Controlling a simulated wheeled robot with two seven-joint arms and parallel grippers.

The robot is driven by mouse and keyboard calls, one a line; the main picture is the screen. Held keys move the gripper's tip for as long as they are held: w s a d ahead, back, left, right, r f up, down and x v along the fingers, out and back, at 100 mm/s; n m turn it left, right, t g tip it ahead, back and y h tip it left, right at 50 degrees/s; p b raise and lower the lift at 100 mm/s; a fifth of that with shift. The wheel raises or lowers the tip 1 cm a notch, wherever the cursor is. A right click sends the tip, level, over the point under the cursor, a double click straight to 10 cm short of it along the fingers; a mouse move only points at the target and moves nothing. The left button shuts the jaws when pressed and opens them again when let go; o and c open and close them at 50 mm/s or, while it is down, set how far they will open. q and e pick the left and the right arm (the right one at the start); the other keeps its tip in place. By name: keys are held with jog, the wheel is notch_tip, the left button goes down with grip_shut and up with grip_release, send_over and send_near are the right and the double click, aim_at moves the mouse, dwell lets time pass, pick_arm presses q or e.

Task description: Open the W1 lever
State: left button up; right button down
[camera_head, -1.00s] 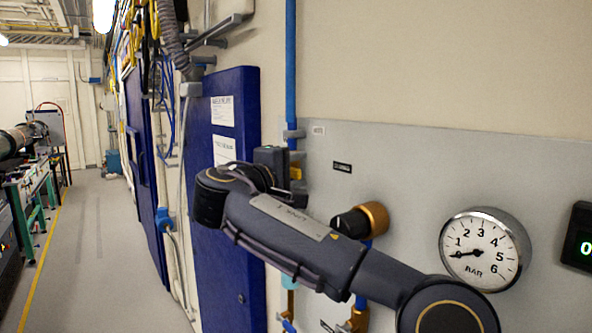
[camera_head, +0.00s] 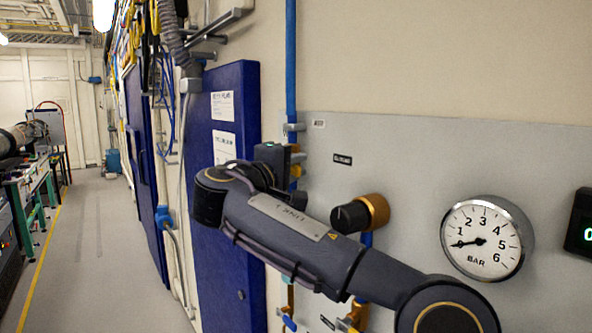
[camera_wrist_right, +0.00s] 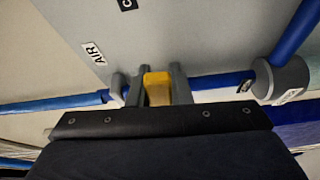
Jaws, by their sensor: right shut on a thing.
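My right gripper (camera_wrist_right: 160,88) is shut on a yellow lever (camera_wrist_right: 158,90), which shows between its two fingers in the right wrist view. The lever lies against a blue pipe (camera_wrist_right: 215,82) on the grey panel. A label reading AIR (camera_wrist_right: 92,52) is beside it; I cannot read a W1 label anywhere. In the head view my right gripper (camera_head: 292,160) is at the panel's left edge, with a bit of the yellow lever (camera_head: 296,170) showing; my arm hides much of the area below. My left gripper is not in view.
The grey panel (camera_head: 420,165) carries a black and brass knob (camera_head: 352,216), a pressure gauge (camera_head: 482,241) reading about 1 bar and a digital display (camera_head: 582,235). A blue cabinet door (camera_head: 238,100) is left of the panel. The aisle floor (camera_head: 100,250) at left is clear.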

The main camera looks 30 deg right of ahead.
jog(key=shift+w+a+f+m+g+h+b, duration=0.1)
jog(key=shift+w+f+m+g+h+b, duration=1.15)
jog(key=shift+m, duration=2.35)
jog(key=shift+w+a+f+m+g+h+b, duration=0.1)
jog(key=shift+w+f+m+g+h+b, duration=0.65)
jog(key=shift+m+b, duration=1.9)
jog(key=shift+w+a+f+m+g+h+b, duration=0.1)
jog(key=shift+w+f+m+g+h+b, duration=0.85)
jog(key=shift+m, duration=3.6)
jog(key=shift+r+g+p, duration=0.3)
jog(key=shift+g+p, duration=0.15)
jog(key=shift+p, duration=0.05)
jog(key=c, duration=1.3)
grip_release()
jog(key=shift+w, duration=0.1)
jog(key=shift+f, duration=0.1)
jog(key=b+v, duration=0.1)
jog(key=v, duration=0.6)
jog(key=shift+a+f+b, duration=0.15)
jog(key=shift+a+b, duration=0.15)
jog(key=shift+b, duration=0.05)
